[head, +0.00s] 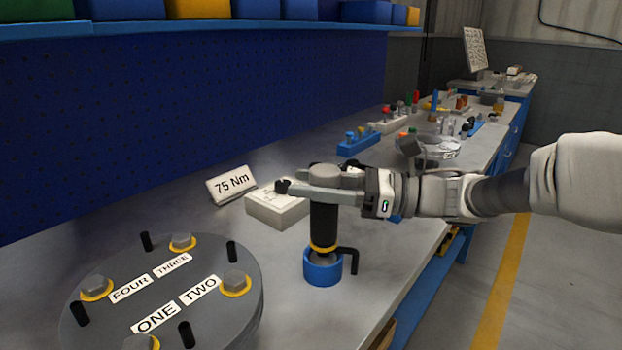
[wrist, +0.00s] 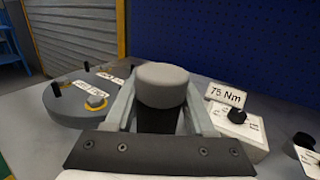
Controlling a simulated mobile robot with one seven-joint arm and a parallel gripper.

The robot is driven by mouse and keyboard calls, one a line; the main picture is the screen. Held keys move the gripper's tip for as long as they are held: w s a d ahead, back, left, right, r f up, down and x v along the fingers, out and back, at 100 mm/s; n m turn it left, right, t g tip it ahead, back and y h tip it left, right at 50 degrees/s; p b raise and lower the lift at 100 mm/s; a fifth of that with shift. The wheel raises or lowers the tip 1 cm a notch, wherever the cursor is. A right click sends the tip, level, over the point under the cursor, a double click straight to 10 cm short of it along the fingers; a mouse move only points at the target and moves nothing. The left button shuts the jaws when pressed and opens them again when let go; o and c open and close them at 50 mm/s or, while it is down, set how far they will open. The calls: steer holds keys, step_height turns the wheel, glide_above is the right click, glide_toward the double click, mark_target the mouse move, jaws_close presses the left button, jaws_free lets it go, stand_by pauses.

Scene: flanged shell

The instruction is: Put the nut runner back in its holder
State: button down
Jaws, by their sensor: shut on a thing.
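The nut runner (head: 323,226) is a black upright cylinder with a grey cap, a yellow ring low down and a black bent bar at its lower right. Its grey cap (wrist: 162,84) shows between the fingers in the wrist view. My gripper (head: 312,188) is shut on its upper part. The holder is a blue round cup (head: 323,270) on the bench. The nut runner's lower end is at the cup's mouth, and its tip is hidden by the cup wall. I cannot tell how deep it sits.
A grey flanged shell (head: 192,270) with bolts, black pins and number labels stands at the front left. A "75 Nm" sign (head: 231,184) and a white box with a knob (head: 276,206) stand behind the holder. Blue and white racks (head: 358,145) lie farther back.

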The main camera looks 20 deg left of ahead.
steer(key=shift+f, duration=0.1)
steer(key=shift+c, duration=1)
jaws_free()
steer(key=shift+f, duration=0.1)
steer(key=shift+f, duration=0.1)
steer(key=shift+d, duration=0.1)
steer(key=p+v, duration=0.3)
steer(key=v, duration=1.4)
steer(key=shift+d, duration=0.1)
steer(key=shift+w, duration=0.1)
